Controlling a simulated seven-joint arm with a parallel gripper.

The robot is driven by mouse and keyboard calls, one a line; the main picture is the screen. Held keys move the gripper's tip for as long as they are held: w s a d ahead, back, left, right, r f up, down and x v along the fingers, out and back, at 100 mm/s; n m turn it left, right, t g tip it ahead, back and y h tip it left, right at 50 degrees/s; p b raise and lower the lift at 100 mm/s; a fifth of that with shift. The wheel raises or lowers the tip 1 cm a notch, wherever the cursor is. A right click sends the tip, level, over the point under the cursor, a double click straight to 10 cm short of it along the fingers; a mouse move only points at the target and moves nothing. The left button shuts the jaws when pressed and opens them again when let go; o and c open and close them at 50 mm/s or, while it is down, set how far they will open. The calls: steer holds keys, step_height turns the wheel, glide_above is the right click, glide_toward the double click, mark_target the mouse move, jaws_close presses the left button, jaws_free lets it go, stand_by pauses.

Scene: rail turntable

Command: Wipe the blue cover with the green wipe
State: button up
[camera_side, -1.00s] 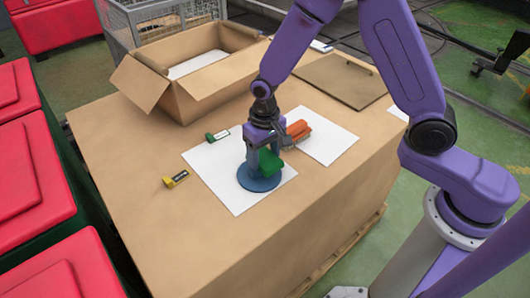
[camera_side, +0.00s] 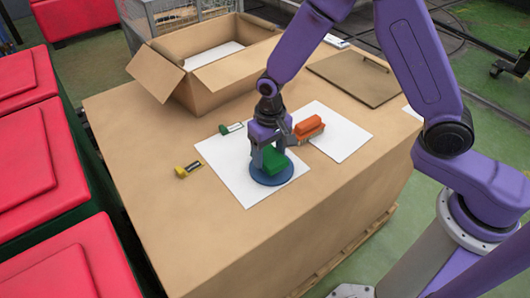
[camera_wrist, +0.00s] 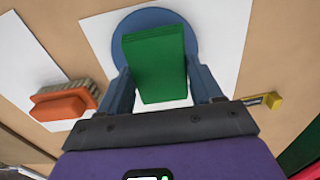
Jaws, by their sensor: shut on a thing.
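The green wipe (camera_side: 274,161) is a block-like pad between the fingers of my gripper (camera_side: 268,160). My gripper is shut on it, and it also shows in the wrist view (camera_wrist: 155,62). The blue cover (camera_side: 271,180) is a round disc lying flat on a white sheet (camera_side: 225,163). The wipe is over the cover and hides its middle; in the wrist view the cover's rim (camera_wrist: 118,38) shows around it. The wipe looks very low over the cover, but I cannot tell whether they touch.
An orange brush (camera_side: 309,127) rests on a second white sheet (camera_side: 340,135) to the right. A green-and-white item (camera_side: 230,128) and a yellow item (camera_side: 187,171) lie left. An open cardboard box (camera_side: 205,72) and a brown lid (camera_side: 353,78) stand behind.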

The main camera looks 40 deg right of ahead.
steer(key=shift+s+d, duration=0.1)
steer(key=shift+d, duration=1.55)
steer(key=shift+w+a, duration=0.2)
steer(key=shift+a, duration=2.35)
steer(key=shift+s+d, duration=0.2)
steer(key=shift+d, duration=2.35)
step_height(320, 180, up, 8)
steer(key=s+d+f, duration=0.1)
steer(key=s+d, duration=0.1)
steer(key=d, duration=0.6)
steer(key=s+d+f, duration=0.2)
steer(key=d, duration=0.6)
